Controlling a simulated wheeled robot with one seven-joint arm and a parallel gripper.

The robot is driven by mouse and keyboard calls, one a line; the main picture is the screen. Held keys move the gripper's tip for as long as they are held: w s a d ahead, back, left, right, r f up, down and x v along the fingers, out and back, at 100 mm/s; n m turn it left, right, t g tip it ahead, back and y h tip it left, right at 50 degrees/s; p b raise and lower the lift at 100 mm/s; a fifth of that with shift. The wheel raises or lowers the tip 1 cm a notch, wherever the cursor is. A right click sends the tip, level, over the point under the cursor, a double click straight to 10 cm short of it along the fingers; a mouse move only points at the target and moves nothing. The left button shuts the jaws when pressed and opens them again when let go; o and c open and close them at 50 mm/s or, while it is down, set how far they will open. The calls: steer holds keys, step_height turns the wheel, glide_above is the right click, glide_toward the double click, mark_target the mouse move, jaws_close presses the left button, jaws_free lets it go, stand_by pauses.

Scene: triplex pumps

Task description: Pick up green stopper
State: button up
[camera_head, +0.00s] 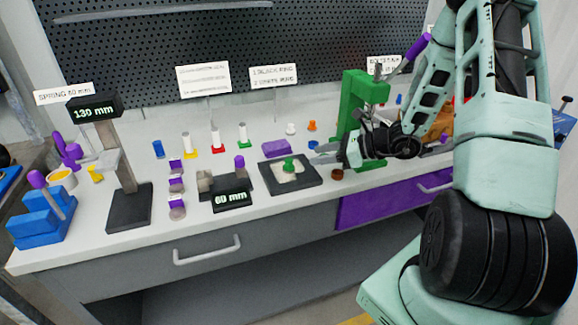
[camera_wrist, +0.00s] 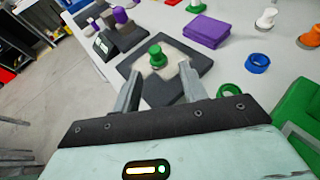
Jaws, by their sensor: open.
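The green stopper (camera_head: 289,165) stands upright on a pale patch in the middle of a dark square plate (camera_head: 307,185) on the workbench. In the wrist view the green stopper (camera_wrist: 157,56) shows ahead of and between my two fingers. My gripper (camera_wrist: 160,85) is open and empty, with one finger on each side of the line to the stopper. In the head view my gripper (camera_head: 325,152) is just right of the plate, close to bench height. I cannot tell the exact gap between fingertips and stopper.
A purple block (camera_head: 276,147) lies behind the plate. The 60 mm gauge (camera_head: 231,197) stands to its left. A green press (camera_head: 360,100) stands close behind my arm. A green ring (camera_wrist: 229,91) and a blue ring (camera_wrist: 258,63) lie to the right in the wrist view.

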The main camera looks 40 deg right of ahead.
mark_target(288, 160)
steer(key=x, duration=0.4)
steer(key=shift+w+a+f, duration=0.1)
steer(key=shift+w+a, duration=0.05)
steer(key=shift+w, duration=0.05)
steer(key=shift+s+a+p+x, duration=0.15)
steer(key=shift+p+x, duration=0.3)
steer(key=shift+x, duration=0.9)
steer(key=shift+s+a+p+x, duration=0.15)
steer(key=shift+p+x, duration=0.25)
steer(key=shift+x, duration=0.95)
jaws_close()
